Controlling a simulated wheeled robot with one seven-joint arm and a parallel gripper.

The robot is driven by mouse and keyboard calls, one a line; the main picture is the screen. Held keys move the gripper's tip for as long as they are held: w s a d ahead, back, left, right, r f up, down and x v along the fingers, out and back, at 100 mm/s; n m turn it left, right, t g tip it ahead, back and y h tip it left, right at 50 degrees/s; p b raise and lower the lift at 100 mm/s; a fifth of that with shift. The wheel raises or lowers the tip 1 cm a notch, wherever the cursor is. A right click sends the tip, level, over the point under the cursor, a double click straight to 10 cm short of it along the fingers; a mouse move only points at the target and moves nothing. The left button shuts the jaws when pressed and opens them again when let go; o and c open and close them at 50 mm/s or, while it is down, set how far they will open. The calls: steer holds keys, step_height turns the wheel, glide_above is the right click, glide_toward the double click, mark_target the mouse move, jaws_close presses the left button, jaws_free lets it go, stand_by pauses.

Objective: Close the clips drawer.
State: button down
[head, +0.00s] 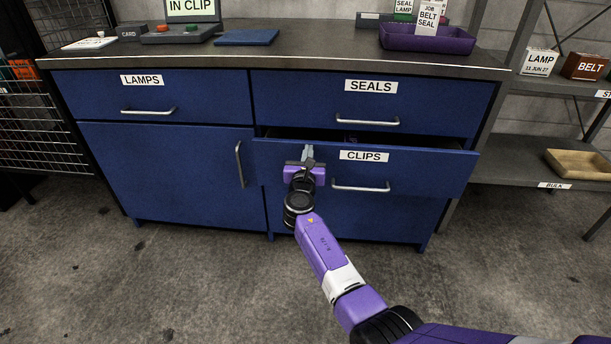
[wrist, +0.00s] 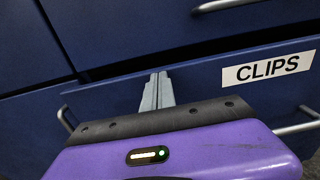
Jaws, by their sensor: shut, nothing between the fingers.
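The clips drawer (head: 420,171) is the blue drawer on the right, under the seals drawer, with a "CLIPS" label and a metal bar handle. It stands partly pulled out, and a dark gap shows along its top edge. The same drawer front (wrist: 205,98) fills the middle of the wrist view. My gripper (head: 307,152) is at the left part of the drawer front, left of the label and handle. Its fingers (wrist: 157,90) are together with nothing between them and point at the front near its top edge. I cannot tell whether they touch it.
The seals drawer (head: 380,103), lamps drawer (head: 180,95) and the cupboard door (head: 170,170) look shut. The worktop (head: 300,52) holds a purple tray (head: 400,40) and a button box (head: 180,35). A shelf (head: 530,175) stands at right. The floor in front is clear.

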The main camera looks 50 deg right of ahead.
steer(key=b+x, duration=0.3)
steer(key=x, duration=0.3)
steer(key=shift+w+d+f, duration=0.15)
steer(key=shift+w+d, duration=0.05)
steer(key=shift+d, duration=0.15)
steer(key=shift+w+d+r, duration=0.2)
steer(key=shift+r, duration=0.15)
steer(key=shift+d, duration=0.1)
steer(key=p, duration=0.6)
glide_toward(311, 141)
steer(key=a+f, duration=0.1)
steer(key=shift+s+a+f, duration=0.15)
steer(key=shift+s, duration=0.15)
